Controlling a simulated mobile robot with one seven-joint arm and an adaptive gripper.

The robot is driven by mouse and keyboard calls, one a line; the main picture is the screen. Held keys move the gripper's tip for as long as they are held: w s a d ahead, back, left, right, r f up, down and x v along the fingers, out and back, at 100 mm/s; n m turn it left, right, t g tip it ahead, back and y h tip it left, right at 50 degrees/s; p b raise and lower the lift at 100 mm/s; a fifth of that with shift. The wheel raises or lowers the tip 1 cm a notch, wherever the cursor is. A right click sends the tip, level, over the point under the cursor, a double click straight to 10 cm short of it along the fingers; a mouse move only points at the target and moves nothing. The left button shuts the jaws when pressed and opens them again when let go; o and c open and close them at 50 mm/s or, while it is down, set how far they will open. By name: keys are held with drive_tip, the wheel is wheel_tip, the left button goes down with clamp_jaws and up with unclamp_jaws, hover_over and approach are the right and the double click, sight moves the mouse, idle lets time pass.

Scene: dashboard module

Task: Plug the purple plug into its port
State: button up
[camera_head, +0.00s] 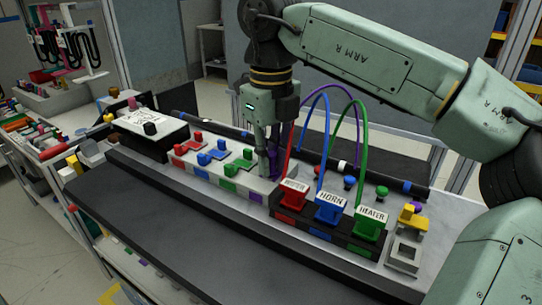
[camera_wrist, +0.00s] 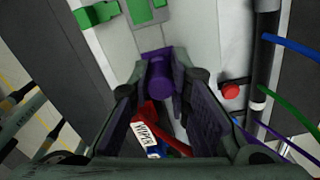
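The purple plug (camera_head: 273,163) is at the tips of my gripper (camera_head: 270,168), over the near right end of the white block strip (camera_head: 240,170). In the wrist view, the purple plug (camera_wrist: 161,76) sits between the two fingertips (camera_wrist: 163,82), which appear closed around it. The fingers hide much of it in the head view. A purple cable (camera_head: 318,87) arcs up behind the gripper and down to the right. A purple square (camera_head: 255,198) marks the front of the strip's end block, just below the plug. Whether the plug is seated in a port is hidden.
Plugs labelled WIPER (camera_head: 293,190), HORN (camera_head: 329,207) and HEATER (camera_head: 370,220) stand close right with arching cables. Red, blue and green pieces line the strip to the left. A black-and-white box (camera_head: 150,130) stands at the far left. The dark front ledge (camera_head: 220,235) is clear.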

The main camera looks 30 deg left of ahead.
sight(271, 153)
drive_tip(key=o, duration=0.4)
drive_tip(key=shift+o, duration=0.2)
drive_tip(key=shift+r, duration=0.1)
wheel_tip(271, 153, up, 7)
drive_tip(key=shift+r, duration=0.2)
drive_tip(key=shift+c, duration=0.5)
